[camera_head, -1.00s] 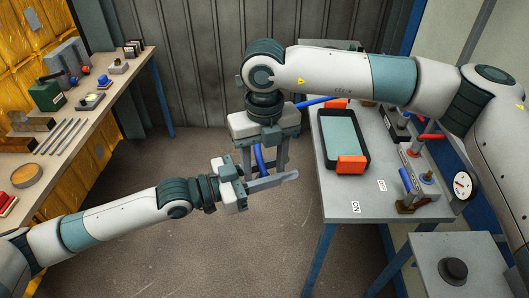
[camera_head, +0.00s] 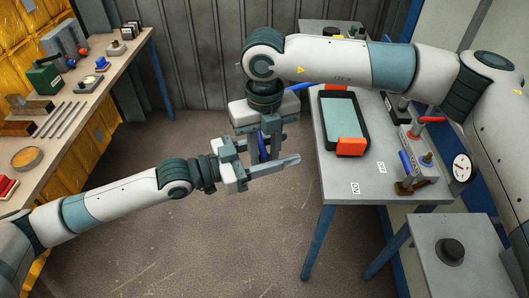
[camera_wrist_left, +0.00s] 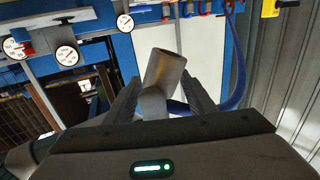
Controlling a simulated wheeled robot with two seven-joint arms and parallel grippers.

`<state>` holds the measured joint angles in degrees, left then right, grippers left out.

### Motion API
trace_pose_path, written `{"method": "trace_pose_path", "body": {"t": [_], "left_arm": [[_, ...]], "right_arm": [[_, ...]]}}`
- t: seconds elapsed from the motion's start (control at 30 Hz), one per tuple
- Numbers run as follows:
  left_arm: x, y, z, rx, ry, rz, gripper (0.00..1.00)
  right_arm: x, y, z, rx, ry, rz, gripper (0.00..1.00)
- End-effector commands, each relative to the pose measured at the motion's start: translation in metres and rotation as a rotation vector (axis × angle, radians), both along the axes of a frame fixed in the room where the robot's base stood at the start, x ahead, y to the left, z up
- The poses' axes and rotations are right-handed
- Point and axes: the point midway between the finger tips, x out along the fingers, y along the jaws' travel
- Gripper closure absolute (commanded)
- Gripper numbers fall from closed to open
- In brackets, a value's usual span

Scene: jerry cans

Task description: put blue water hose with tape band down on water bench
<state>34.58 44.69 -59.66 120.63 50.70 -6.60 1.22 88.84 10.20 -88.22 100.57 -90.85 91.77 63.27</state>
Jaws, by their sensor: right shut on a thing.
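Another stretch of blue hose (camera_head: 299,88) runs from behind this gripper toward the water bench (camera_head: 337,190). My left gripper (camera_head: 268,160) points right, just below the right one, its fingers apart around the hose area. In the left wrist view, a grey tube end (camera_wrist_left: 165,70) stands between the left fingers, with blue hose (camera_wrist_left: 236,65) curving behind it. I cannot make out the tape band. The right gripper partly hides the hose.
The bench carries a dark tray (camera_head: 326,125) with orange blocks, plus valves with red and blue handles. A gauge (camera_head: 462,168) is at its right. A tool bench (camera_head: 95,110) stands at left. The floor between is clear.

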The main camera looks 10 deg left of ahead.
Motion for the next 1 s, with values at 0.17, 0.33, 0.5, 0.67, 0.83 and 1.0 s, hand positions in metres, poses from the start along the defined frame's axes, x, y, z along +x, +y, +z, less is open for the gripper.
{"method": "trace_pose_path", "body": {"t": [0.17,0.33,0.5,0.67,0.83,1.0], "left_arm": [[0.0,0.0,0.0,0.0,0.0,0.0,0.5],[-0.001,0.003,0.0,0.001,0.0,0.0,0.5],[-0.006,0.014,-0.001,0.003,0.0,0.0,0.5],[-0.015,0.03,0.0,0.003,0.001,0.001,0.5],[-0.026,0.053,-0.001,0.004,0.001,0.001,0.5],[-0.037,0.076,0.0,0.004,-0.001,0.001,0.5]], "right_arm": [[0.0,0.0,0.0,0.0,0.0,0.0,1.0],[0.0,0.0,0.0,0.0,0.0,0.0,1.0],[0.0,0.0,0.0,0.0,0.0,0.0,1.0],[0.0,0.0,0.0,0.0,0.0,0.0,1.0],[0.0,0.0,0.0,0.0,0.0,0.0,1.0],[0.0,0.0,0.0,0.0,0.0,0.0,1.0]]}}
